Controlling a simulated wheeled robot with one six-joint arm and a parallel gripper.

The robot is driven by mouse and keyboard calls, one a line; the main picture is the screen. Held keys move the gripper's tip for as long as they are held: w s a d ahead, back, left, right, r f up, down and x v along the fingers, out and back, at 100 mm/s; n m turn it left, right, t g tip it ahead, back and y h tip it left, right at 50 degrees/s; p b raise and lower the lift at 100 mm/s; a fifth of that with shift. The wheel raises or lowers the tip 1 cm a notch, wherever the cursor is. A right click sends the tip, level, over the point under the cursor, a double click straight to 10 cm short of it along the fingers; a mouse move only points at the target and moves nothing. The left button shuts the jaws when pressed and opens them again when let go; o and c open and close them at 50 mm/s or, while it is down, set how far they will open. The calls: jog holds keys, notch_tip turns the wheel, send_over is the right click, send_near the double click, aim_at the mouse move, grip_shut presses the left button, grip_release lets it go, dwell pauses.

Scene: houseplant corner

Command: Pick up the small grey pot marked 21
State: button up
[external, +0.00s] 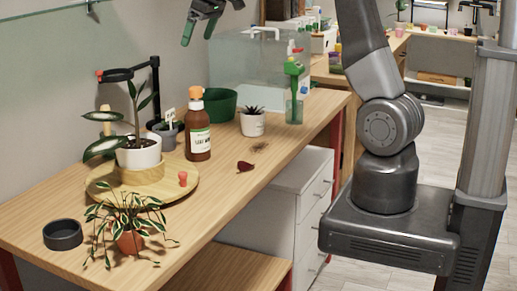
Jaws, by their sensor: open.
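A small grey pot (169,137) stands at the back of the workbench, left of the brown bottle. It holds a plant and a pale tag (168,116); the marking is too small to read. The round wooden board and the white pot partly stand in front of it. My gripper (199,35) is at the top edge of the external view, open and empty. It appears high above the bench, apart from the grey pot, and its upper part is cut off by the frame.
A brown bottle (197,140) with an orange cap stands close right of the grey pot. A white pot (140,155) with a leafy plant stands on a round wooden board (105,190). A black stand (155,90) rises behind. A green pot (222,104) stands further back. The bench's front right is clear.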

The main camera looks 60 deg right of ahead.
jog(key=m+g+h+b, duration=0.1)
jog(key=m+h+b, duration=0.2)
jog(key=m+b, duration=0.5)
send_over(165, 132)
notch_tip(165, 132, down, 18)
jog(key=shift+m, duration=0.5)
jog(key=x, duration=0.2)
jog(key=p+x, duration=0.1)
jog(key=x, duration=0.2)
jog(key=s+p+x, duration=0.1)
jog(key=x, duration=0.2)
jog(key=shift+w+d+f, duration=0.1)
jog(key=shift+d+f, duration=0.15)
jog(key=shift+f, duration=0.1)
jog(key=shift+s+p+x, duration=0.15)
jog(key=shift+p+x, duration=0.5)
jog(key=shift+x, duration=0.65)
jog(key=shift+s+p+x, duration=0.1)
jog(key=shift+p+x, duration=0.5)
jog(key=shift+x, duration=0.65)
jog(key=shift+f, duration=0.1)
jog(key=shift+c, duration=0.3)
jog(key=c, duration=1.1)
